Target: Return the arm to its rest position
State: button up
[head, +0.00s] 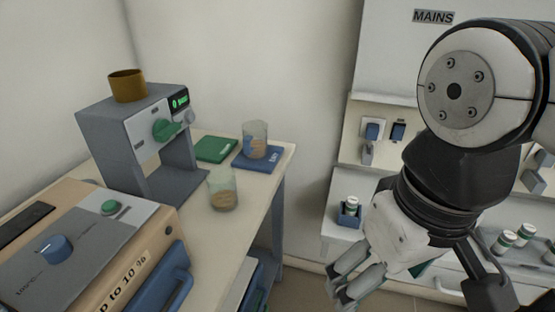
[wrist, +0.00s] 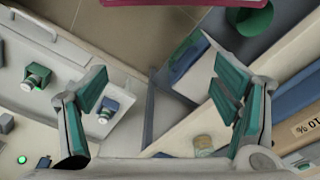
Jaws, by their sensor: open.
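My gripper (head: 350,283) hangs at the lower right of the head view, in front of the wall bench, with its fingers pointing down and left. In the wrist view my gripper (wrist: 160,105) shows its two green-padded fingers spread wide apart, with nothing held between them. My arm comes in from the right edge of the head view and bends down to the gripper. The gripper is apart from the table on the left.
A furnace (head: 95,245) with a blue handle and a grey machine (head: 140,145) stand on the left table. Two beakers (head: 223,190) (head: 255,140) are near its right edge. Shelves with capped bottles (head: 349,205) (head: 503,243) lie behind my arm. Floor shows between table and shelves.

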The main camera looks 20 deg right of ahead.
dwell(0.4)
notch_tip(320, 180, up, 18)
jog(key=t+p, duration=0.3)
jog(key=p, duration=1.3)
jog(key=shift+f, duration=0.25)
